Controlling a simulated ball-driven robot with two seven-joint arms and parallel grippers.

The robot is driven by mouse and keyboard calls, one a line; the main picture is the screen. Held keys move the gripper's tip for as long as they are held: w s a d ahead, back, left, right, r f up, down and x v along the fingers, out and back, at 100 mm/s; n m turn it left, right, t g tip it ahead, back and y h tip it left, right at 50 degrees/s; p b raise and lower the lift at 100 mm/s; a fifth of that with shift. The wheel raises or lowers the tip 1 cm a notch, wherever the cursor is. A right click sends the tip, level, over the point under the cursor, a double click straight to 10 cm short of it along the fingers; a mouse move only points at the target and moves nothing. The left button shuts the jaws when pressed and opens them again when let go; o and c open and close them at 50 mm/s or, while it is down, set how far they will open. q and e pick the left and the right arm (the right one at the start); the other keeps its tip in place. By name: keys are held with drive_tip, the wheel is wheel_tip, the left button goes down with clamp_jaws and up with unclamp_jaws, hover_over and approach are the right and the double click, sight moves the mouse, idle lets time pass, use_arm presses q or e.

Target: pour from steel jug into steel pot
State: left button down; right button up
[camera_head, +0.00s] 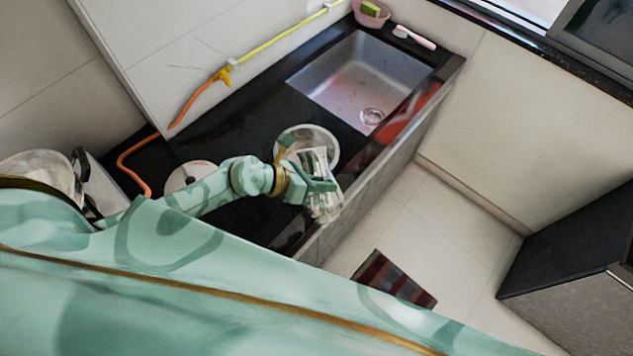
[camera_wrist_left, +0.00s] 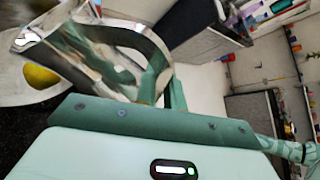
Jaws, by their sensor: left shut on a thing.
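My left gripper (camera_head: 318,186) is shut on the shiny steel jug (camera_head: 325,208) near the front edge of the black counter. The jug also fills the upper left of the left wrist view (camera_wrist_left: 100,52), its handle between my fingers. The steel pot (camera_head: 326,136) stands on the counter behind the jug, partly hidden by it and my arm. In the left wrist view the pot's pale rim (camera_wrist_left: 12,90) shows under the jug's spout end, with a yellow thing (camera_wrist_left: 40,77) inside. I see no stream of liquid. My right gripper is out of view.
A steel sink (camera_head: 350,80) lies beyond the pot. A round white lid or plate (camera_head: 180,180) is left of it, partly behind my arm. An orange hose (camera_head: 140,150) runs along the wall side. A dark striped mat (camera_head: 385,275) lies on the open floor.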

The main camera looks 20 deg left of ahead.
use_arm(q)
drive_tip(key=shift+w+a+r, duration=0.1)
idle(0.4)
drive_tip(key=shift+w+a+r+n+g+h, duration=0.15)
drive_tip(key=shift+w+r+n+g+h, duration=0.15)
drive_tip(key=shift+n, duration=0.1)
drive_tip(key=shift+a, duration=0.1)
idle(0.6)
drive_tip(key=shift+w+a+r+n+g+h+b, duration=0.2)
drive_tip(key=shift+w+r+n+g+h+b, duration=0.1)
drive_tip(key=shift+n+b, duration=0.1)
idle(0.4)
drive_tip(key=shift+w+a, duration=0.1)
